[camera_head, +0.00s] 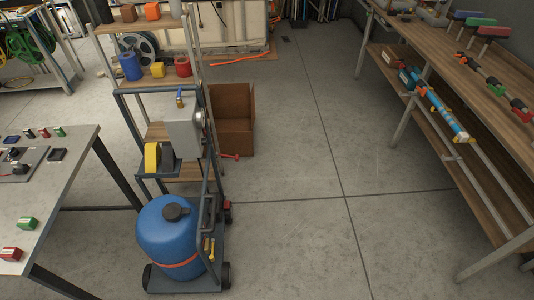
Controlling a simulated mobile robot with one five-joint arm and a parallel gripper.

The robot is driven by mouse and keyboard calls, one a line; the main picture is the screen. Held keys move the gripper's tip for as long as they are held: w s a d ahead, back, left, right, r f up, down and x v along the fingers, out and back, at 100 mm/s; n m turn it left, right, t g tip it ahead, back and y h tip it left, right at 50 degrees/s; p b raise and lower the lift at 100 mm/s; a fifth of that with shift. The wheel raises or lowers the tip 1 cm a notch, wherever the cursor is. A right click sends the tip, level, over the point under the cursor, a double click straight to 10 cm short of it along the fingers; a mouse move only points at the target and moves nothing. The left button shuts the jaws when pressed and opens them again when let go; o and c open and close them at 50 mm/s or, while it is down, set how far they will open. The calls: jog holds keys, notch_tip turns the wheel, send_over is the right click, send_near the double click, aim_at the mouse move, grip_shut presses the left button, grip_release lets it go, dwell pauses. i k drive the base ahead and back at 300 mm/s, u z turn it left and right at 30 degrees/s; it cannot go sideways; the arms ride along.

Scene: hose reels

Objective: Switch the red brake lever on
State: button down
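A small red bar with a knob-like end (230,156), which looks like the red brake lever, sticks out to the right of the wheeled cart (148,170), low in front of the cardboard box. It is small in the picture, and its switch position cannot be told. A grey housing (182,125) with a round metal part on its right side sits on the cart above and to the left of it. Cart posts hide part of the housing's right side. My gripper is not in view.
A blue tank (170,240) stands on the cart's base. An open brown cardboard box (233,120) stands behind the cart. A grey table (75,165) is at left, a wooden workbench (470,75) at right. Bare floor (300,210) lies between cart and workbench.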

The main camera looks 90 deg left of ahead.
aim_at(236, 156)
jog(key=i, duration=0.55)
jog(key=u, duration=1.55)
jog(key=k, duration=0.2)
jog(key=u, duration=2.55)
jog(key=i, duration=1)
jog(key=u, duration=0.35)
